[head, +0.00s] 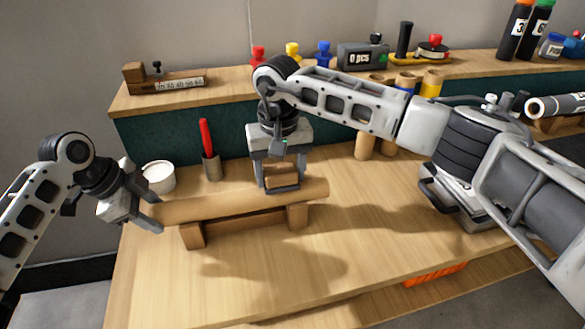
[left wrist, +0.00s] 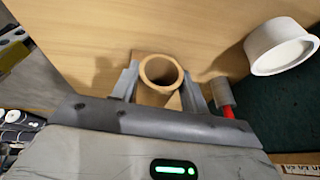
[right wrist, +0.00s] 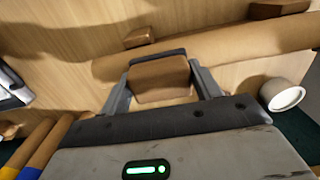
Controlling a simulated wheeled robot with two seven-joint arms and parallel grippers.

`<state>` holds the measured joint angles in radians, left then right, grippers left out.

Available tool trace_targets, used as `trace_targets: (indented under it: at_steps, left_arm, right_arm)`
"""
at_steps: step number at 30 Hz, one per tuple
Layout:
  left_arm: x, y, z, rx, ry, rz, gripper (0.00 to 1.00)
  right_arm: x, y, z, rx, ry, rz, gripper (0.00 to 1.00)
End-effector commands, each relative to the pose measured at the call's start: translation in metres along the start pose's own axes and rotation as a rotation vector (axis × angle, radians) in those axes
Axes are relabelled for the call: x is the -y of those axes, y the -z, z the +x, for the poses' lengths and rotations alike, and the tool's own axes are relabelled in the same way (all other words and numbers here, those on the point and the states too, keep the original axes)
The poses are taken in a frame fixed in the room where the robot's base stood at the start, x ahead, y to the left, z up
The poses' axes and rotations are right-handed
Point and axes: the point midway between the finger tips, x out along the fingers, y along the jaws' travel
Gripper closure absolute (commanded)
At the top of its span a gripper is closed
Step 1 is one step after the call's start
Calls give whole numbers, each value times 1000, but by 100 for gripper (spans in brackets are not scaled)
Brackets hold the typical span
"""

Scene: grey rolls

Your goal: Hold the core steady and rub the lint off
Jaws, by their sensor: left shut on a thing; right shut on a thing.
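The core is a brown cardboard tube (head: 215,208) lying level across a wooden cradle (head: 193,236). My left gripper (head: 155,212) is shut on the core's left end; the open round end (left wrist: 160,70) shows between its fingers in the left wrist view. My right gripper (head: 280,172) is shut on a brown block with a dark edge (right wrist: 160,80). The block is over the right part of the core, at or very near its surface; I cannot tell if they touch. No lint can be made out on the core.
A white tub (head: 158,177) and a holder with a red-handled tool (head: 207,140) stand behind the core's left end. Upright rolls (head: 365,143) stand behind to the right. A raised shelf (head: 220,97) bounds the back. The bench front (head: 330,262) is clear.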

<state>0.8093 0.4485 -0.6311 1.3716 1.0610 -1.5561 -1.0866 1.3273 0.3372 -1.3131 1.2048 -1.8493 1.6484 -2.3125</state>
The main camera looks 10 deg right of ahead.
Motion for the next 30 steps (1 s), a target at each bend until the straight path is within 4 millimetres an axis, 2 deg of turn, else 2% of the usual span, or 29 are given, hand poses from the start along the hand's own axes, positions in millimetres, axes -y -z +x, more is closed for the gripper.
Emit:
trace_targets:
  at_steps: [16,20,30]
  left_arm:
    - [0,0,0,-1,1,1,80]
    - [0,0,0,-1,1,1,80]
    - [0,0,0,-1,0,0,80]
  right_arm:
    - [51,0,0,0,2,-2,58]
    - [48,1,-24,-5,2,-1,58]
    - [48,0,-52,-2,1,-1,58]
